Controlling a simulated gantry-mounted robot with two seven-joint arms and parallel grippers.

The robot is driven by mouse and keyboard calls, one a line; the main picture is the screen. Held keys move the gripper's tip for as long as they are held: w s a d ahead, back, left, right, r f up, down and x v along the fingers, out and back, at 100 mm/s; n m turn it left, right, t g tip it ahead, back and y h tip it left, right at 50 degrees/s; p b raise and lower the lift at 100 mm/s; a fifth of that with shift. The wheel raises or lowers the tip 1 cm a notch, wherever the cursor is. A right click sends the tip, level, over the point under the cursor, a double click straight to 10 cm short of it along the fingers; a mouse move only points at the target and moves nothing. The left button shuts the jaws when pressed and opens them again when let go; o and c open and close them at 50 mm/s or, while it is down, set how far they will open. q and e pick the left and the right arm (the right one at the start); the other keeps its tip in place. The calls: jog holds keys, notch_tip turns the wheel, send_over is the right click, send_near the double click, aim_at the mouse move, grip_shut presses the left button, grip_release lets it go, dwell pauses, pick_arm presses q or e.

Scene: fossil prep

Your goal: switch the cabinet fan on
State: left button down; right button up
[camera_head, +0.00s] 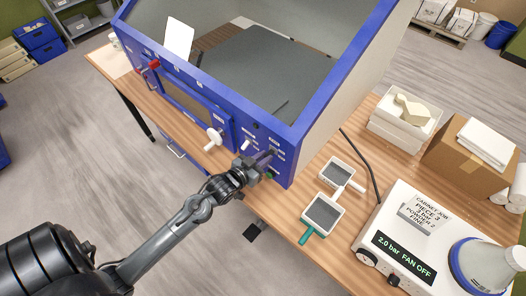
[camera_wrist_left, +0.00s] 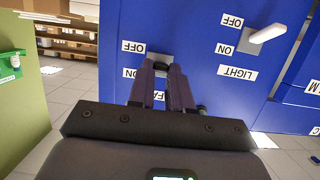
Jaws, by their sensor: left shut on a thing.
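The blue cabinet (camera_head: 205,85) stands on the wooden bench. My left gripper (camera_head: 266,157) is at the right end of its front panel. In the left wrist view, the fingers (camera_wrist_left: 170,68) are closed together over the fan switch, beside OFF and ON labels and a partly covered FAN label (camera_wrist_left: 193,69). The white light switch lever (camera_wrist_left: 268,33) is to the right, clear of the fingers. The white control box display (camera_head: 403,256) reads "2.0 bar FAN OFF". My right gripper is not in view.
A white knob (camera_head: 214,136) and a red knob (camera_head: 154,64) stick out of the cabinet front. Two small sieve-like trays (camera_head: 341,172) (camera_head: 323,213) lie on the bench right of the cabinet. A cardboard box (camera_head: 447,155) is farther right. Open floor lies in front of the bench.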

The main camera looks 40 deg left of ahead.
aim_at(271, 152)
pick_arm(q)
jog(key=shift+w+r+g+p, duration=0.15)
jog(key=shift+r+g+p, duration=0.45)
jog(key=shift+r+g, duration=0.25)
jog(key=shift+w+r+g, duration=0.15)
jog(key=shift+r+g, duration=0.05)
jog(key=shift+g, duration=0.6)
jog(key=shift+w+r+g, duration=0.2)
jog(key=shift+r+g, duration=0.05)
jog(key=shift+g, duration=0.6)
jog(key=shift+w+r+g, duration=0.15)
jog(key=shift+r+g, duration=0.05)
jog(key=shift+g, duration=0.6)
jog(key=c, duration=1)
grip_release()
jog(key=shift+c, duration=0.2)
jog(key=shift+d+r, duration=0.1)
